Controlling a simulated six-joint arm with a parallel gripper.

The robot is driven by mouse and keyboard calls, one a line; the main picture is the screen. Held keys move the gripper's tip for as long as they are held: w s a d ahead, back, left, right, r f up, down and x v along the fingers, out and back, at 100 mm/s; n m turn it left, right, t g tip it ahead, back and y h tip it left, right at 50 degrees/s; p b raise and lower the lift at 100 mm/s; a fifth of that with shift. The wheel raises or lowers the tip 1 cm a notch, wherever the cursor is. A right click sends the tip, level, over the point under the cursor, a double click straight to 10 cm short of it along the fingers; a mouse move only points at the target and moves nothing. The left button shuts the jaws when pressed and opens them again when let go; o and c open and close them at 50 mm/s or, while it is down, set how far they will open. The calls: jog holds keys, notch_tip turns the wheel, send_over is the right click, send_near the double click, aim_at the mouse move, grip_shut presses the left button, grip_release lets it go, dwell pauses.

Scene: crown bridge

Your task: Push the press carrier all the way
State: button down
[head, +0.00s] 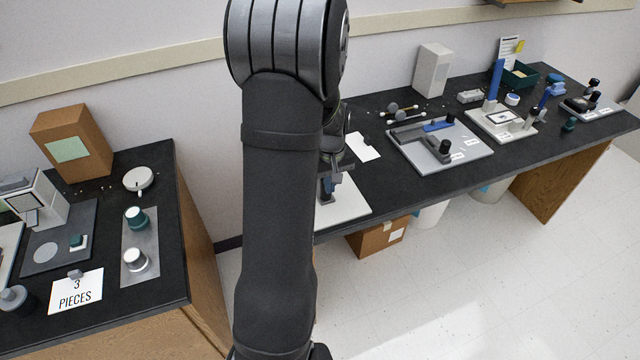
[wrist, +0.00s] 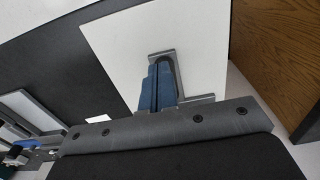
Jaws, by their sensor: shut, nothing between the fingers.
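No part is clearly marked as the press carrier. My arm covers the left side of this station.
A grey plate (head: 470,160) with a grey bar, blue piece and black knob sits farther right on the long bench. Beyond it is a white-based station with a blue post (head: 494,80). A separate bench (head: 172,200) with a brown box (head: 75,140) stands left.

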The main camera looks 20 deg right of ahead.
jog(key=shift+w, duration=2.45)
jog(key=shift+s, duration=0.85)
jog(key=shift+r, duration=3.5)
notch_tip(320, 180, down, 7)
jog(key=shift+f, duration=0.1)
jog(key=shift+w, duration=0.3)
